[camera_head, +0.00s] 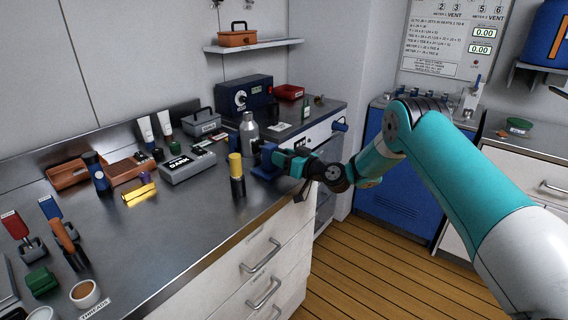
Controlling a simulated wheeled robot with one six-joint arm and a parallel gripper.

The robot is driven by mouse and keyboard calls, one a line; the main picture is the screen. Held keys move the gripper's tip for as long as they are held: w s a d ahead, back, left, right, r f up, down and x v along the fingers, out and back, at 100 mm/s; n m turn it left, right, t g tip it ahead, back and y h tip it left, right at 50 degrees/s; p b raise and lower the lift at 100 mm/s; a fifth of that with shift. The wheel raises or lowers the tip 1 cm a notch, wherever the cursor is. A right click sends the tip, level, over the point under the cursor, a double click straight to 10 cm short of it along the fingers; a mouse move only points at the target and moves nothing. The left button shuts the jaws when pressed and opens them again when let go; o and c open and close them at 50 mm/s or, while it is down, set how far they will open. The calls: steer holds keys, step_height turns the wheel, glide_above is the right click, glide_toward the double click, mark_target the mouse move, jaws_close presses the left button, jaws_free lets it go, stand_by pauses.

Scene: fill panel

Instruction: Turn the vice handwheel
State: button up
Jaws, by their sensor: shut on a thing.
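The vice is a small blue body (265,171) near the front edge of the steel workbench. My gripper (279,158) reaches in from the right at the end of my teal arm and is shut at the right side of the vice. The handwheel itself is hidden by my gripper and too small to make out, but the jaws sit where it would be. A grey metal bottle (249,134) stands just behind the vice, and a yellow-topped black cylinder (237,175) stands to its left.
A grey box labelled DARK (187,166), a brass-coloured block (139,195) and an orange tray (68,174) lie on the left of the bench. A dark blue instrument (241,96) stands behind. Drawers with handles (260,256) face the wooden floor (355,265), which is clear.

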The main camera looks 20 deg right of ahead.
steer(key=shift+m+b, duration=0.45)
steer(key=shift+m, duration=0.55)
steer(key=o, duration=0.9)
steer(key=b+v, duration=0.9)
steer(key=v, duration=0.8)
steer(key=shift+s+d, duration=0.15)
